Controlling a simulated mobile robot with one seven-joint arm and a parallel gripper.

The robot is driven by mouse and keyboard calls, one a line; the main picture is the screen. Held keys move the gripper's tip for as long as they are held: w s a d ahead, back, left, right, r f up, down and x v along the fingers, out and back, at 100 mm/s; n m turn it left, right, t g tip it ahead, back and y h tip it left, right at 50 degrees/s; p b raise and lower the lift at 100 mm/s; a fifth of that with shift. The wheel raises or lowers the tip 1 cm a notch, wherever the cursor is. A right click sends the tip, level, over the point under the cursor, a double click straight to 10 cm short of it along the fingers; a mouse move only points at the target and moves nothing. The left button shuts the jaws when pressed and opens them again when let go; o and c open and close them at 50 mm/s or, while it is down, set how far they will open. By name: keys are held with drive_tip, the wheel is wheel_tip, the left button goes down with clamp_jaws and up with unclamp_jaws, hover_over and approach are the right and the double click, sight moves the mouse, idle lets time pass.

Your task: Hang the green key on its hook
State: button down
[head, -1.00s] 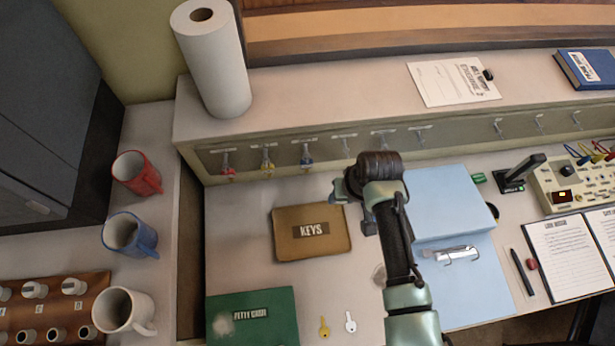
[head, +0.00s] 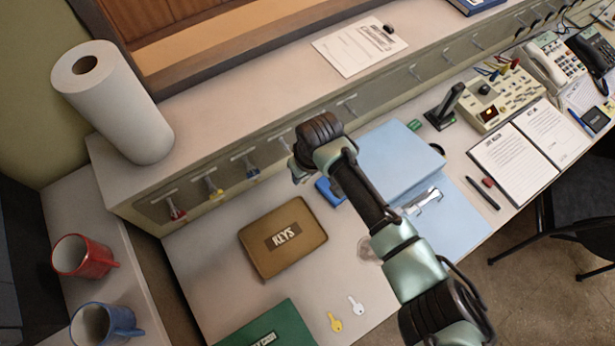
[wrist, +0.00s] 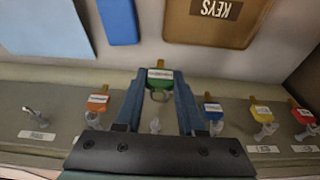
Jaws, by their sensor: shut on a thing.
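My gripper (wrist: 157,95) is shut on the green key (wrist: 160,79), whose green tag with a white label sits between the fingers in the wrist view. Its metal ring shows just under the tag. A bare hook (wrist: 155,126) on the hook strip stands behind the ring; I cannot tell whether they touch. In the head view my gripper (head: 301,170) is in front of the strip, right of the hanging blue key (head: 251,169), and hides the green key.
Hanging tags flank the gripper in the wrist view: orange (wrist: 97,103) on one side, blue (wrist: 212,107), yellow (wrist: 262,113) and red (wrist: 303,113) on the other. An empty hook (wrist: 36,117) is farther left. The brown KEYS box (head: 284,256) lies on the desk below.

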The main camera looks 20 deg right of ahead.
sight(289, 151)
drive_tip(key=w+b, duration=0.3)
drive_tip(key=shift+w+a+f, duration=0.1)
drive_tip(key=shift+a+f, duration=0.25)
idle(0.3)
drive_tip(key=shift+w+a, duration=0.1)
drive_tip(key=shift+w, duration=0.1)
idle(0.5)
drive_tip(key=shift+w+a+b, duration=0.15)
drive_tip(key=shift+w+b, duration=0.3)
drive_tip(key=shift+w, duration=0.3)
drive_tip(key=shift+w+a+b, duration=0.1)
drive_tip(key=shift+w+b, duration=0.3)
drive_tip(key=shift+w, duration=0.35)
idle(1.5)
drive_tip(key=shift+f, duration=0.2)
idle(0.4)
drive_tip(key=shift+c, duration=2.2)
unclamp_jaws()
